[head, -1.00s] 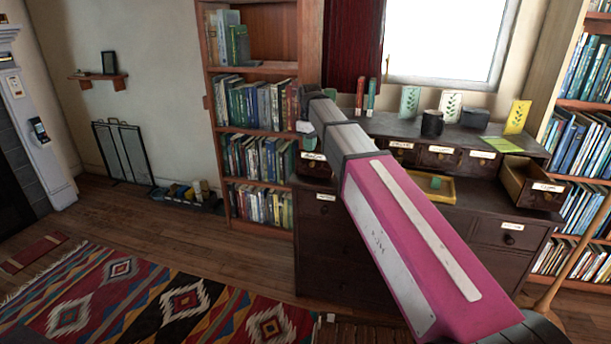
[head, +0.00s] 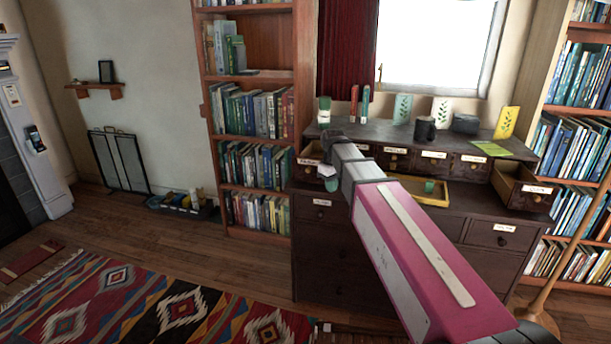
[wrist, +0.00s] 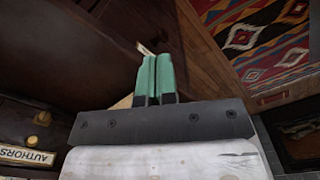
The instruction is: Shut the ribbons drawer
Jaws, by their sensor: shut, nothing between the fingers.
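The dark wooden cabinet carries a row of small labelled drawers. The leftmost drawer (head: 309,161) sticks out, with its inside partly showing; a drawer at the right end (head: 523,187) is also pulled out. The labels in the head view are too small to read, so I cannot tell which is the ribbons drawer. My gripper (head: 331,181) is just in front of the leftmost drawer, close to its label; contact cannot be told. In the wrist view its green fingers (wrist: 157,75) are together and empty, with a pale label's corner (wrist: 145,48) beyond the tips.
An AUTHORS label (wrist: 27,155) shows on a drawer in the wrist view. A yellow tray (head: 455,194) with a green piece lies on the cabinet's ledge. A dark mug (head: 425,129) and several cards stand on top.

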